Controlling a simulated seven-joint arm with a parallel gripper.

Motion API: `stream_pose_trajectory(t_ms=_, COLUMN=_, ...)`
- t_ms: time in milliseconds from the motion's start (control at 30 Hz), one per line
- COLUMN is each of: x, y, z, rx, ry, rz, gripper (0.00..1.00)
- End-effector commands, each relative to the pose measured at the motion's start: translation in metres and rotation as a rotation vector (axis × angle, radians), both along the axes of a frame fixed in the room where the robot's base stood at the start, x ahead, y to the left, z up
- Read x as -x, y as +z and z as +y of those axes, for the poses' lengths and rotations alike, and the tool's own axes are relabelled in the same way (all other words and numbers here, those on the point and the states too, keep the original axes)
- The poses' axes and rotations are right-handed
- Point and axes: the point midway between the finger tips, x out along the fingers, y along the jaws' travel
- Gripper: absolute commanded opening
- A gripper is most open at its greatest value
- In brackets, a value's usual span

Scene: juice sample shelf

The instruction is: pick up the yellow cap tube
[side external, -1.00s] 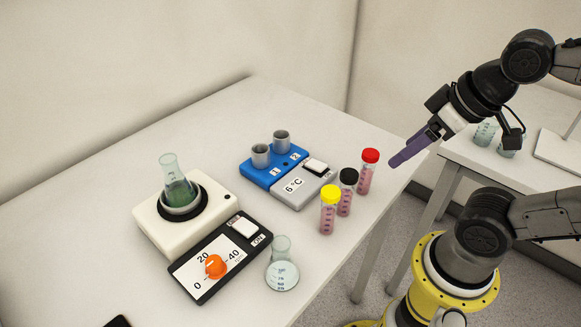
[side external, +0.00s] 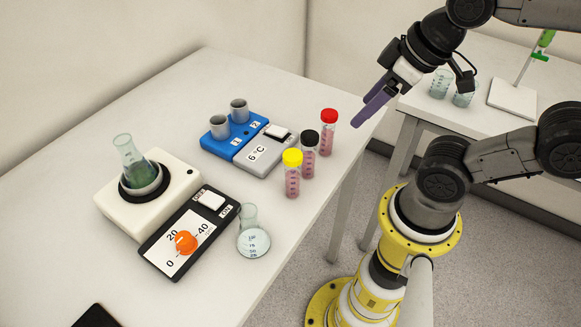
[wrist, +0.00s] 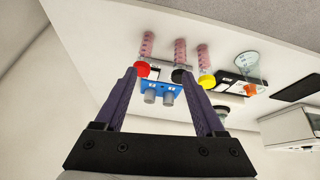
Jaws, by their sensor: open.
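The yellow cap tube (side external: 292,174) stands upright on the table, pink inside, nearest of a row of tubes in the side view. A black cap tube (side external: 308,155) and a red cap tube (side external: 327,133) stand behind it to the right. My gripper (side external: 362,115) is to the right of the red cap tube and raised, with its purple fingers pointing down and left. In the wrist view my gripper (wrist: 165,72) is open and empty. There the yellow cap tube (wrist: 206,78) shows beyond the right finger, and the red and black caps show nearer the gap.
A blue and grey block (side external: 235,137) with grey wells and a 6 °C display stands left of the tubes. A white stirrer (side external: 180,170) with a green-filled flask, its dial panel and another flask (side external: 253,240) stand nearer. The table edge is close to the tubes.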

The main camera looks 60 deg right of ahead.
Motion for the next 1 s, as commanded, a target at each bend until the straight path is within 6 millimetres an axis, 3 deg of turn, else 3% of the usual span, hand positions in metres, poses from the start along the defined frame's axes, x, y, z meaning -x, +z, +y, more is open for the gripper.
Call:
stream_pose_trajectory(t_ms=233, x=-0.023, y=0.030, z=0.015, rx=0.181, ry=0.496, rz=0.129, gripper=0.72)
stream_pose_trajectory(t_ms=400, x=-0.058, y=0.037, z=0.054, rx=0.272, ry=0.963, rz=0.276, gripper=0.72)
stream_pose_trajectory(t_ms=500, x=-0.073, y=0.031, z=0.079, rx=0.290, ry=1.127, rz=0.340, gripper=0.72)
stream_pose_trajectory(t_ms=700, x=-0.081, y=0.014, z=0.108, rx=0.294, ry=1.233, rz=0.409, gripper=0.72)
stream_pose_trajectory(t_ms=867, x=-0.079, y=-0.001, z=0.110, rx=0.296, ry=1.241, rz=0.411, gripper=0.72)
stream_pose_trajectory(t_ms=1000, x=-0.079, y=-0.027, z=0.110, rx=0.295, ry=1.240, rz=0.412, gripper=0.72)
